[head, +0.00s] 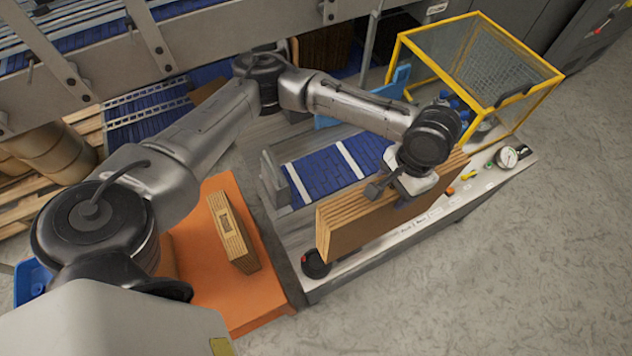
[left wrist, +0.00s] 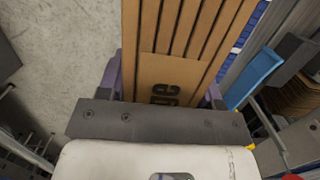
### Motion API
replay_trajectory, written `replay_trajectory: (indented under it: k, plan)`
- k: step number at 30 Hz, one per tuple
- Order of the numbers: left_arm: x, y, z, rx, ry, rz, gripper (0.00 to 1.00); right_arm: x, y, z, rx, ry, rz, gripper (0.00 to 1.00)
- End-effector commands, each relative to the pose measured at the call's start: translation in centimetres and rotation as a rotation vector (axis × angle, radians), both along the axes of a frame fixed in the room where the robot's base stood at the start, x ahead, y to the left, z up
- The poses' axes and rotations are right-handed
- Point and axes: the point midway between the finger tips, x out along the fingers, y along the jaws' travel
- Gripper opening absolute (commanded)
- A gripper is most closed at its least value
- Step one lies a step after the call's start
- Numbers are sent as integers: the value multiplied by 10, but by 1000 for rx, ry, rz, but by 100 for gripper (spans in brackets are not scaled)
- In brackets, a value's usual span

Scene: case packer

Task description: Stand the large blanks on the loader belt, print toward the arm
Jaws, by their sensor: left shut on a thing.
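My left gripper (head: 394,194) is shut on a stack of large brown cardboard blanks (head: 350,226). The stack is on edge over the front side of the loader, beside the blue loader belt (head: 318,180) with its white cross strips. In the left wrist view the blanks (left wrist: 190,40) sit between my purple fingers, their layered edges showing, with dark print on the near face. Whether the stack touches the loader cannot be told. A smaller bundle of blanks (head: 231,232) rests on the orange platform (head: 203,275). My right gripper is not in view.
A yellow-framed guard (head: 484,66) stands at the loader's far right end. A gauge (head: 507,157) and controls line the loader's front panel. A blue panel (head: 345,112) stands behind the belt. A conveyor (head: 150,45) crosses the back left. Floor at the right is clear.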

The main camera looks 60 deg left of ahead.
Motion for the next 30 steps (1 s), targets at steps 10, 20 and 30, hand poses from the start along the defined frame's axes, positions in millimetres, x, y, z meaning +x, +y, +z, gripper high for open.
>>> replay_trajectory:
  k: [10,20,30]
  plan:
    - [26,22,-25,0,-2,-141,0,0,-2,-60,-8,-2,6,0]
    - [33,71,-52,0,2,-525,0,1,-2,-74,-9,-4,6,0]
    - [25,138,-83,2,2,-989,0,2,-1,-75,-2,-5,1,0]
